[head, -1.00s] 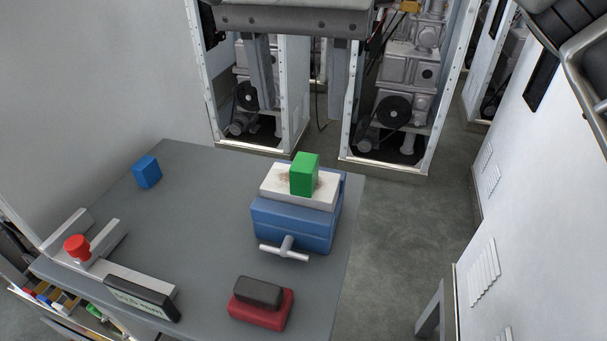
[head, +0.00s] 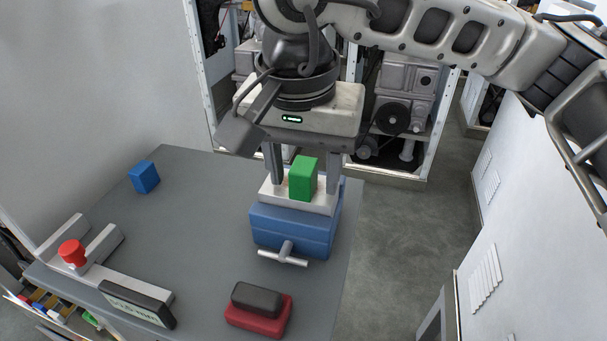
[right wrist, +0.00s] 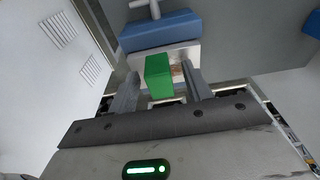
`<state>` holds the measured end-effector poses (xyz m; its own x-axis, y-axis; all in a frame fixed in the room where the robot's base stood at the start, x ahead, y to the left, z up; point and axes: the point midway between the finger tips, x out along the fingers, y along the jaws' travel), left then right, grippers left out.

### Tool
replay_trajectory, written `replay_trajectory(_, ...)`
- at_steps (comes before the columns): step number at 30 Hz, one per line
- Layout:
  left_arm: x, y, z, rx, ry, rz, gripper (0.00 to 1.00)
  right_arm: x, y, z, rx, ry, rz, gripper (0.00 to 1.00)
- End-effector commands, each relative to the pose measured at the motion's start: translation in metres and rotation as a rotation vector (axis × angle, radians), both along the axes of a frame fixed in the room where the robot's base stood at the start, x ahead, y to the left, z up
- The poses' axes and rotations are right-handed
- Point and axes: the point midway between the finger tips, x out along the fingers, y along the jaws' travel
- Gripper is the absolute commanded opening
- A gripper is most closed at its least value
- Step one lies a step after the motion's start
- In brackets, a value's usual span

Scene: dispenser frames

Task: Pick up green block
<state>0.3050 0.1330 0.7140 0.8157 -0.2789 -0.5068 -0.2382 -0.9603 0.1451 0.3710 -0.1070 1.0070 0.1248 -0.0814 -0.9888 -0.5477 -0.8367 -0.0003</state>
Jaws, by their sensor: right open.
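The green block (head: 303,178) stands upright on the pale top plate of a blue vise-like device (head: 291,226) on the grey table. My right gripper (head: 304,180) comes down from above and behind. Its two fingers are apart, one on each side of the block, with a gap showing to each. In the right wrist view the green block (right wrist: 159,76) sits between the two open fingers, and the blue device (right wrist: 160,32) lies beyond it. My left gripper is not in view.
A blue block (head: 144,177) lies at the table's back left. A red knob (head: 72,252) on a metal bracket and a caliper-like display (head: 138,303) are at the left. A red-and-black block (head: 258,309) is at the front. The table's middle left is clear.

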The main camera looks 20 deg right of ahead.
Motion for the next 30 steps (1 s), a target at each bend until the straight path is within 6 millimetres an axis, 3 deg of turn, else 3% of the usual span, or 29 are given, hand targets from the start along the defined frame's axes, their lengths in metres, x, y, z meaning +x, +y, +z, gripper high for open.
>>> replay_trajectory(2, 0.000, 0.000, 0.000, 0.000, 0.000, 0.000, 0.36, 0.000, 0.000, 0.000, 0.000, 0.000, 0.000, 0.47)
replay_trajectory(7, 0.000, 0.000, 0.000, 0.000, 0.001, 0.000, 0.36, 0.000, 0.000, 0.001, 0.000, 0.000, -0.001, 0.00)
replay_trajectory(20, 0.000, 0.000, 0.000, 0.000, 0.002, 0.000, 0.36, 0.001, 0.000, 0.008, 0.000, -0.002, -0.002, 0.00)
replay_trajectory(26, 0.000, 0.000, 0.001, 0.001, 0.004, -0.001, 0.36, 0.001, 0.000, 0.035, 0.001, -0.004, -0.002, 0.00)
replay_trajectory(30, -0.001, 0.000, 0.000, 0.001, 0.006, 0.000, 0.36, -0.019, 0.015, 0.062, 0.001, -0.006, 0.005, 0.00)
